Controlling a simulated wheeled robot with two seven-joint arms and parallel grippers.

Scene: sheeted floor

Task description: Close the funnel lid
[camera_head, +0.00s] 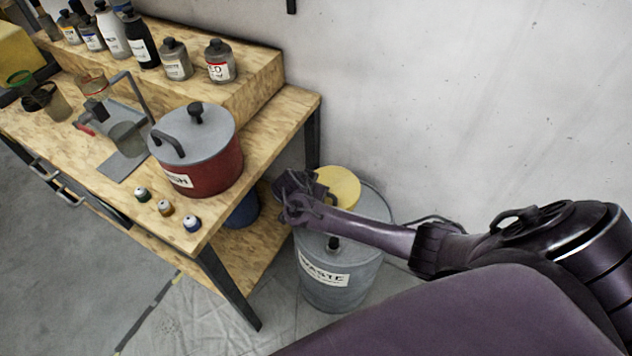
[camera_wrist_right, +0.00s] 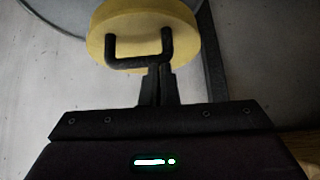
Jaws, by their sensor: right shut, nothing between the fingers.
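The yellow round funnel lid (camera_head: 341,186) shows at the back of the grey waste drum, partly hidden behind my right gripper. The right wrist view shows the lid's face (camera_wrist_right: 128,18) with a black U-shaped handle (camera_wrist_right: 140,62). My right gripper (camera_head: 293,192) is at the left side of the lid. In the wrist view its two fingertips (camera_wrist_right: 158,72) are together, empty, at the handle's lower edge. I cannot tell whether they touch the handle. My left gripper is not in view.
The waste drum (camera_head: 341,287) stands on the sheeted floor between the wall and a wooden workbench (camera_head: 284,128). The bench holds a red pot (camera_head: 212,172), small vials and several bottles. A blue container (camera_head: 243,211) stands under the bench, close to the drum.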

